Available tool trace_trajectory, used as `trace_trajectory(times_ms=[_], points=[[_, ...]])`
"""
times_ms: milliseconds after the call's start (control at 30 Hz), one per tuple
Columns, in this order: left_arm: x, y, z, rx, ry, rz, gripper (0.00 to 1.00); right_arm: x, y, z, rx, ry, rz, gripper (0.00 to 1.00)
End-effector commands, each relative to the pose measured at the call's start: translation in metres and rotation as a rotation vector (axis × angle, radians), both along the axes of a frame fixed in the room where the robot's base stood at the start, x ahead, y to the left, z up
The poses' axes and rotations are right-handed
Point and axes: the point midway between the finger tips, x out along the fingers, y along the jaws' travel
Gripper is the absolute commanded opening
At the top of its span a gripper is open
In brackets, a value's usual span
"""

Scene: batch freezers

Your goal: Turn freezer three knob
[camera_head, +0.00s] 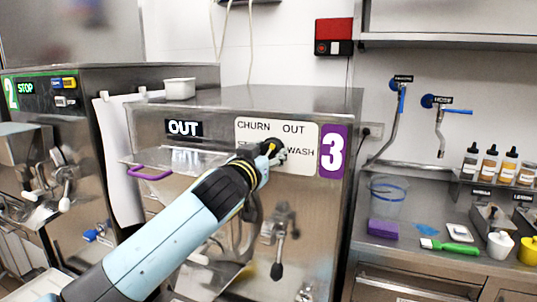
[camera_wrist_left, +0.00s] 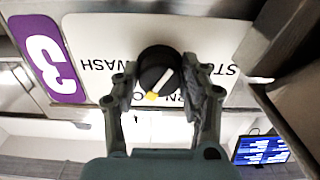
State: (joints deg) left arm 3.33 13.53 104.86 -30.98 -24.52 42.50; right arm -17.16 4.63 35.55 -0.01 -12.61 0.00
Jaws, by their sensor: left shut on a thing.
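Freezer three (camera_head: 225,125) is a steel machine with a purple "3" label (camera_head: 332,150) and a black display (camera_head: 184,129) reading "OUT". Its white dial panel (camera_head: 303,135) shows "CHURN", "OUT" and "WASH"; my arm hides the rest. My left gripper (camera_head: 273,152) reaches this panel and covers the knob in the head view. In the left wrist view, the round black knob (camera_wrist_left: 160,70), with a white pointer line and a yellow mark, sits between the fingers of my left gripper (camera_wrist_left: 162,80), which is shut on it. My right gripper is out of view.
A purple handle (camera_head: 150,174) and spout levers stick out from the machine's front. A white tub (camera_head: 180,88) stands on top. Freezer two (camera_head: 60,110) is at left. A counter at right holds a purple sponge (camera_head: 383,229), a green-handled brush (camera_head: 450,245) and bottles.

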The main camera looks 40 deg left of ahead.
Motion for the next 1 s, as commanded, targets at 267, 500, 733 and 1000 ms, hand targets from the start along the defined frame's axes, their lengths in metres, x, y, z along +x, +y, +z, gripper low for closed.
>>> trace_trajectory(times_ms=[267,500,733,1000], points=[[0.0,0.0,-0.001,-0.037,-0.011,0.001,0.11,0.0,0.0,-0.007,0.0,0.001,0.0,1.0],[0.0,0.0,-0.002,-0.169,-0.046,-0.001,0.11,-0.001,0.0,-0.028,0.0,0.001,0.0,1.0],[0.001,-0.001,-0.003,-0.37,-0.094,-0.002,0.11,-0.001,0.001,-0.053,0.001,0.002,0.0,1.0],[0.001,-0.001,-0.002,-0.621,-0.153,-0.001,0.11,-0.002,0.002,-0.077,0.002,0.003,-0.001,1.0]])
